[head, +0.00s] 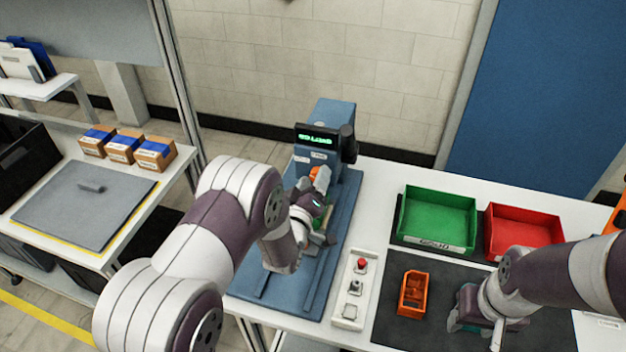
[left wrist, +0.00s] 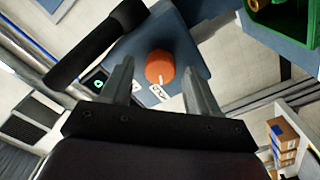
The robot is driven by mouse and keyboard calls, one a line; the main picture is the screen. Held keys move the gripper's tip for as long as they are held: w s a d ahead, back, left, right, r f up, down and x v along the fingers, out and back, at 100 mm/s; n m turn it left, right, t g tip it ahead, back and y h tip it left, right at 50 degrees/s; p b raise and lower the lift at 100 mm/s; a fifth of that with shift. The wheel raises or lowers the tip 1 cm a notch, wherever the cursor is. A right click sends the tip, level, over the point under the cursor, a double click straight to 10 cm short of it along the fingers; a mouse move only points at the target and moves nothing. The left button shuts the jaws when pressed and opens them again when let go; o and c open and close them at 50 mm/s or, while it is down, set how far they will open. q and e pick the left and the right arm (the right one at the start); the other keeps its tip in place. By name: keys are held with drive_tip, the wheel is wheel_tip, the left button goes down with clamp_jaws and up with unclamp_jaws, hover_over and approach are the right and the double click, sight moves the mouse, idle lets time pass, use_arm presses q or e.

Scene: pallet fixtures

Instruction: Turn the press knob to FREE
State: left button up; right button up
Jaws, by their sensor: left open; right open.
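The blue press (head: 326,125) stands at the back of the white bench, with a lit green display (head: 317,138) on its head. Its orange knob (head: 315,173) shows just beyond my left gripper (head: 322,218). In the left wrist view the round orange knob (left wrist: 159,67) has a pale pointer mark at its lower edge, with small white labels (left wrist: 158,92) beside it; I cannot read them surely. My left gripper (left wrist: 158,85) is open, its two fingers on either side of the knob's line, apart from it. My right gripper (head: 487,330) is low over the dark mat, its fingers mostly hidden.
A control strip (head: 354,290) with a red button lies right of the press base. An orange fixture (head: 413,294) sits on the dark mat (head: 392,325). A green bin (head: 437,218) and a red bin (head: 522,230) stand behind it. Boxes (head: 122,147) lie on the left bench.

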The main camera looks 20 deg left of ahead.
use_arm(q)
drive_tip(key=shift+d, duration=0.1)
drive_tip(key=c, duration=1)
drive_tip(key=shift+c, duration=0.2)
